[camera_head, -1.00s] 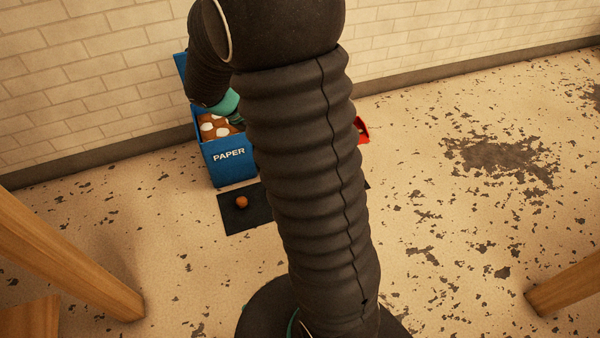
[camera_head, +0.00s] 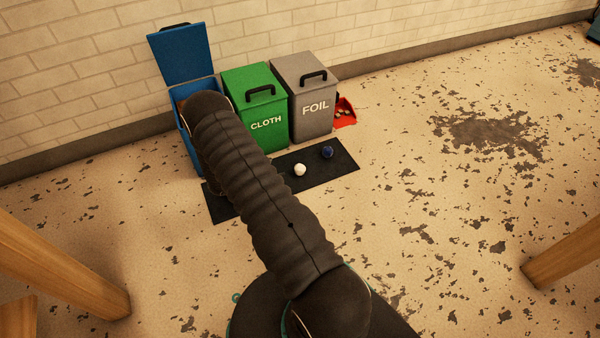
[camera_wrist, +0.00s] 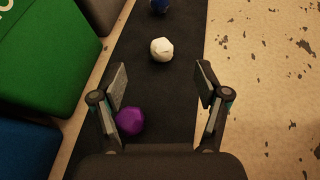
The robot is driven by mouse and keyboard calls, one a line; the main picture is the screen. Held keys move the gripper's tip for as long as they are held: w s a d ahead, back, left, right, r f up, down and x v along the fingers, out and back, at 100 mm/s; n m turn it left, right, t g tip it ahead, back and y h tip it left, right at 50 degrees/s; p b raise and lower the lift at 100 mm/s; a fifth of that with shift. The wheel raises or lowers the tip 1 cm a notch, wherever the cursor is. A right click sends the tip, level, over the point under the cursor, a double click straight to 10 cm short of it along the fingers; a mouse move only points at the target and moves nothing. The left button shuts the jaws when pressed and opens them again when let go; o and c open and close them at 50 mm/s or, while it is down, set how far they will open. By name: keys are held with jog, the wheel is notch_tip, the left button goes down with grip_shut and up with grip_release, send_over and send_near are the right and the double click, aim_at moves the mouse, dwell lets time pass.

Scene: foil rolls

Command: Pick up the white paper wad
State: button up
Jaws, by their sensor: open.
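The white paper wad (camera_head: 300,170) lies on a black mat (camera_head: 345,167) on the floor, in front of the grey FOIL bin. In the wrist view the white wad (camera_wrist: 161,49) is beyond my fingertips, centred between their lines and not touched. My gripper (camera_wrist: 162,76) is open and empty above the mat. A purple wad (camera_wrist: 130,121) lies on the mat below, close to the left finger in the picture. In the head view my arm hides the gripper and the left part of the mat.
A dark blue wad (camera_head: 327,152) lies to the right of the white one. Behind the mat stand a blue bin with its lid up (camera_head: 181,54), a closed green CLOTH bin (camera_head: 262,105) and a closed grey FOIL bin (camera_head: 308,100). A red container (camera_head: 345,113) is beside them. Floor to the right is open.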

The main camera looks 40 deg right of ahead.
jog(key=n, duration=0.1)
send_near(296, 169)
jog(key=shift+t, duration=0.3)
jog(key=x, duration=0.4)
jog(key=b+x, duration=0.1)
jog(key=x, duration=0.1)
jog(key=shift+s+d+f, duration=0.2)
jog(key=shift+s, duration=0.1)
jog(key=shift+b+x, duration=0.35)
jog(key=shift+x, duration=2.6)
jog(key=shift+w, duration=0.1)
jog(key=c, duration=0.9)
